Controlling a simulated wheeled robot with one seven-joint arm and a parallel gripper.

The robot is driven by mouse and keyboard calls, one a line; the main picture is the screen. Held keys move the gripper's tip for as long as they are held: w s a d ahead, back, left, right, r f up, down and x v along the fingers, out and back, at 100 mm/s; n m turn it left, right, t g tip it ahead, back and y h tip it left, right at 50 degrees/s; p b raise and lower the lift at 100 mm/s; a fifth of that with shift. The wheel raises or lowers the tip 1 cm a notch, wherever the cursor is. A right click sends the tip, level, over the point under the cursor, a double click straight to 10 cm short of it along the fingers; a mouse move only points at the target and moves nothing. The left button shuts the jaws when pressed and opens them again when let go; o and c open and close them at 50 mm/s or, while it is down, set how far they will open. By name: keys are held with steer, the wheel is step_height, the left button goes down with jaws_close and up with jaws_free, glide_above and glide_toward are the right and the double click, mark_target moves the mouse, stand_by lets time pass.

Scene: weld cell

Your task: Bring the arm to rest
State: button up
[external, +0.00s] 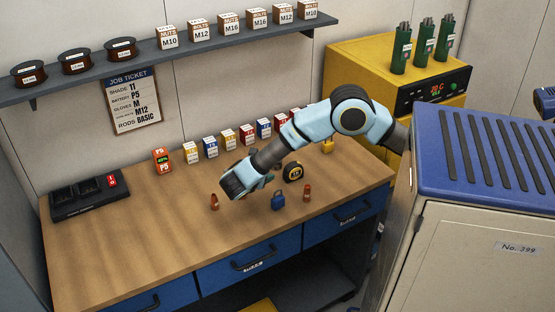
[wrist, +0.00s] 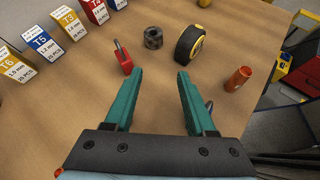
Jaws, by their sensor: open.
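My gripper (wrist: 159,82) shows in the wrist view with its two teal fingers spread apart and nothing between them. In the external view my gripper (external: 236,190) hangs over the middle of the wooden workbench (external: 120,240), and my light-blue arm reaches in from the right. The fingertips are mostly hidden there by the wrist. In the wrist view a red padlock (wrist: 122,58) stands just beyond the left fingertip. A dark grey cylindrical part (wrist: 153,38) and a black-and-yellow tape measure (wrist: 190,43) lie beyond the fingertips. An orange-brown piece (wrist: 238,78) stands right of the right finger.
A blue padlock (external: 278,200) and copper-coloured pieces (external: 307,193) (external: 214,202) stand near the bench front. Small labelled boxes (external: 211,147) line the back. A battery charger (external: 90,195) is at left. A blue-topped cabinet (external: 480,250) stands at right. The bench's left front is clear.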

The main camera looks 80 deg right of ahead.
steer(key=s+r+m+t+y+p, duration=0.1)
steer(key=s+m, duration=0.4)
steer(key=s, duration=0.5)
steer(key=s+a+r+m+y+p, duration=0.1)
steer(key=s+r+m+y+p, duration=0.2)
steer(key=s, duration=0.6)
steer(key=s+a+r+m+t+y+p, duration=0.1)
steer(key=s+r+m+y+p, duration=0.1)
steer(key=s+r+m+y, duration=0.4)
steer(key=s+m+y, duration=0.1)
steer(key=s+m, duration=0.1)
steer(key=s, duration=0.2)
steer(key=shift+s+a+m+t, duration=0.2)
steer(key=shift+s+m+t, duration=0.1)
steer(key=shift+s, duration=0.05)
